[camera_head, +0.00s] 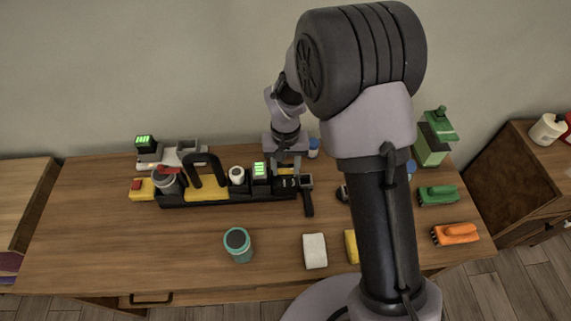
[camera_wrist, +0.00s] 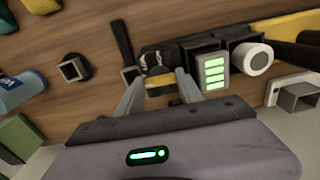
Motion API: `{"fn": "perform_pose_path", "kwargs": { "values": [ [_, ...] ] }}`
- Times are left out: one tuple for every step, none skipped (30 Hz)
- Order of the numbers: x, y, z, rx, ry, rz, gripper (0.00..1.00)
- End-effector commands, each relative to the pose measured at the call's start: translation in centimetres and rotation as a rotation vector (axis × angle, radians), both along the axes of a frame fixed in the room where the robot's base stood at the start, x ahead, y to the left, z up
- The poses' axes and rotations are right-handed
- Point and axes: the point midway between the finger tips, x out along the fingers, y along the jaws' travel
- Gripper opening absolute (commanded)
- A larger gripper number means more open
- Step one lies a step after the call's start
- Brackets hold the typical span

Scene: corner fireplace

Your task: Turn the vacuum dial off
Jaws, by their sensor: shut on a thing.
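The vacuum unit (camera_head: 225,195) is a long black and yellow device lying along the back of the wooden table. My gripper (camera_head: 287,168) is at its right end, reaching down from above. In the wrist view, the two grey fingers of my gripper (camera_wrist: 161,78) stand on either side of a small black and yellow part, which I take to be the dial (camera_wrist: 158,62). The fingers are closed on it. Its pointer and markings are too small to read. A green-lit battery display (camera_wrist: 214,73) sits beside it, and also shows in the head view (camera_head: 259,169).
A teal cup (camera_head: 238,246), a white block (camera_head: 315,251) and a yellow block (camera_head: 351,246) are at the table's front. Green (camera_head: 438,195) and orange (camera_head: 456,234) brushes lie at the right. The table's left front is clear.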

Motion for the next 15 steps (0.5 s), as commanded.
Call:
{"fn": "perform_pose_path", "kwargs": {
  "values": [
    [0.02, 0.0, 0.09, 0.0, 0.0, 0.01, 0.03],
    [0.02, 0.0, 0.08, 0.0, 0.0, 0.017, 0.03],
    [0.02, 0.0, 0.07, 0.0, 0.0, 0.025, 0.03],
    [0.02, 0.0, 0.07, 0.0, -0.001, 0.03, 0.03],
    [0.02, 0.0, 0.06, 0.0, 0.0, 0.033, 0.03],
    [0.02, 0.0, 0.05, 0.0, -0.001, 0.037, 0.03],
    [0.02, 0.0, 0.04, 0.0, -0.001, 0.039, 0.03],
    [0.02, 0.0, 0.04, 0.0, -0.001, 0.041, 0.03],
    [0.03, 0.0, 0.03, 0.0, -0.001, 0.042, 0.03],
    [0.03, 0.0, 0.03, 0.0, -0.001, 0.043, 0.03],
    [0.03, 0.0, 0.03, 0.0, -0.001, 0.044, 0.03],
    [0.03, 0.0, 0.02, 0.0, -0.001, 0.044, 0.03],
    [0.03, 0.0, 0.02, 0.0, -0.001, 0.044, 0.03],
    [0.03, 0.0, 0.02, 0.0, -0.001, 0.044, 0.03],
    [0.03, 0.0, 0.02, 0.0, -0.001, 0.044, 0.03]
  ]
}}
